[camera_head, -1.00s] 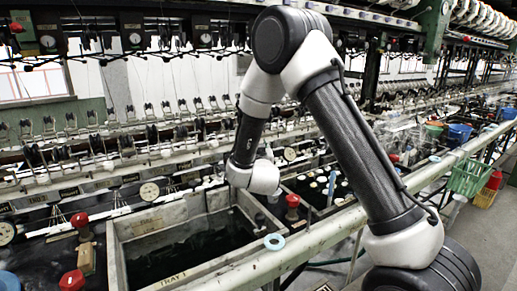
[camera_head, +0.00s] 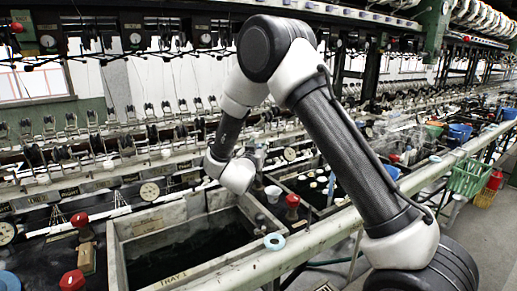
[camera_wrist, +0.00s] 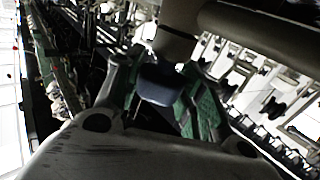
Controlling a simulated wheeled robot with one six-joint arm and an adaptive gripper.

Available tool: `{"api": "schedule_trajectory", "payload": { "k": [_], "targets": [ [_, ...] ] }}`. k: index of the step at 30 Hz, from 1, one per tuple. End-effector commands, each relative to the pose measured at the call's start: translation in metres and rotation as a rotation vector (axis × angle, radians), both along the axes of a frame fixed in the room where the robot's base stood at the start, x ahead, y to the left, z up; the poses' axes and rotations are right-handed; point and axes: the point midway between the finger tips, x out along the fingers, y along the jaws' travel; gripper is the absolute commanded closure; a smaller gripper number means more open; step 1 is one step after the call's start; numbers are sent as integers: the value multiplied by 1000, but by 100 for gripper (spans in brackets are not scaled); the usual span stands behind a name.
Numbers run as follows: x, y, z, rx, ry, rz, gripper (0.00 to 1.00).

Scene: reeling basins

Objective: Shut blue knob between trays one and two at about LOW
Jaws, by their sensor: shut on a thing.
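In the wrist view, the blue knob (camera_wrist: 161,85) is a dark blue rounded block under a grey pipe-like stem. My gripper (camera_wrist: 163,98) has its two green-padded fingers on either side of the knob and is shut on it. In the head view, my wrist hangs over the far right corner of the dark-water basin labelled TRAY 1 (camera_head: 172,277). My fingers and the blue knob cannot be made out there, and no LOW marking can be read.
A red knob (camera_head: 292,201) stands right of the basin; another red knob (camera_head: 80,220) stands at its left. A pale blue ring (camera_head: 274,241) lies on the front rim. A long rail (camera_head: 330,222) runs along the front. Reeling machinery fills the back.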

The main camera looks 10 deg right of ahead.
Motion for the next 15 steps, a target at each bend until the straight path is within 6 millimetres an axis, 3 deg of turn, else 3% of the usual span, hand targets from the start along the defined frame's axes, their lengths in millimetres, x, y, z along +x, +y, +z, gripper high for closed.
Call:
{"api": "schedule_trajectory", "payload": {
  "k": [2,3,6,15],
  "targets": [
    [0,0,0,0,0,0,85],
    [0,0,0,0,0,1,56],
    [0,0,0,1,0,1,39],
    [0,0,0,1,0,1,39]
  ]
}}
